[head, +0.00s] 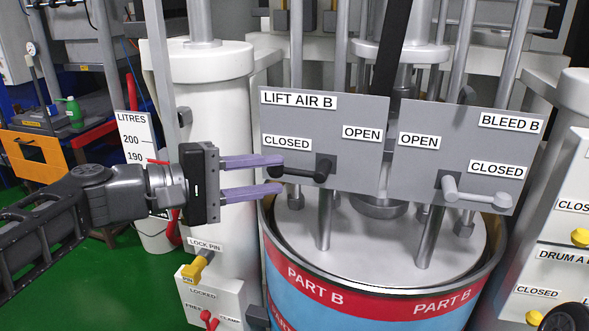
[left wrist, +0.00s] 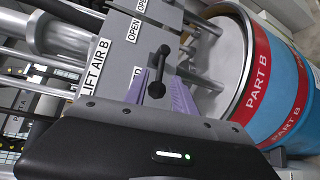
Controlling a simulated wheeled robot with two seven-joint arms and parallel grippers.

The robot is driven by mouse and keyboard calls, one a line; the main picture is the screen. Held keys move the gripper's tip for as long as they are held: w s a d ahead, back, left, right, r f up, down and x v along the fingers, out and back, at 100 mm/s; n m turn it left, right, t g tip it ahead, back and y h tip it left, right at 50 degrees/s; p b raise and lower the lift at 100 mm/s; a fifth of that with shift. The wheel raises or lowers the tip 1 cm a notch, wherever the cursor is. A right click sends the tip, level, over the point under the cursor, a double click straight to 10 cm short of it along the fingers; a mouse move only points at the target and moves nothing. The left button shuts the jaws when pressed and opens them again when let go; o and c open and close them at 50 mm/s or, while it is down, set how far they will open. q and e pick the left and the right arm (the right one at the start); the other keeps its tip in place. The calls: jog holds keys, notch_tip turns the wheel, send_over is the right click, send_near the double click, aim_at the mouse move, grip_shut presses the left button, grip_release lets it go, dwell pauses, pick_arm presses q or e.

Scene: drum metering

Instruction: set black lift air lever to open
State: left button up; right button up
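The black lift air lever (head: 298,173) is on the grey LIFT AIR B panel (head: 350,117). Its arm points left from the pivot, with the knob below the CLOSED label; the OPEN label is at upper right. My left gripper (head: 282,174) comes in from the left with two purple fingers spread apart, one above and one below the knob level. In the left wrist view the lever's knob (left wrist: 156,90) appears between the open fingers (left wrist: 160,96). I cannot tell whether either finger touches it. My right gripper is not in view.
The BLEED B panel (head: 470,140) with a grey lever (head: 478,194) stands just right. Below is the PART B drum (head: 370,300). A white column (head: 213,100) stands behind my gripper, with a yellow lock pin (head: 198,265) lower down. Steel rods rise behind the panels.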

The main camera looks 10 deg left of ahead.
aim_at(288, 172)
pick_arm(q)
jog(key=x, duration=0.5)
jog(key=shift+d+p, duration=0.1)
jog(key=shift+p, duration=0.2)
grip_shut()
jog(key=shift+a, duration=0.2)
dwell(0.9)
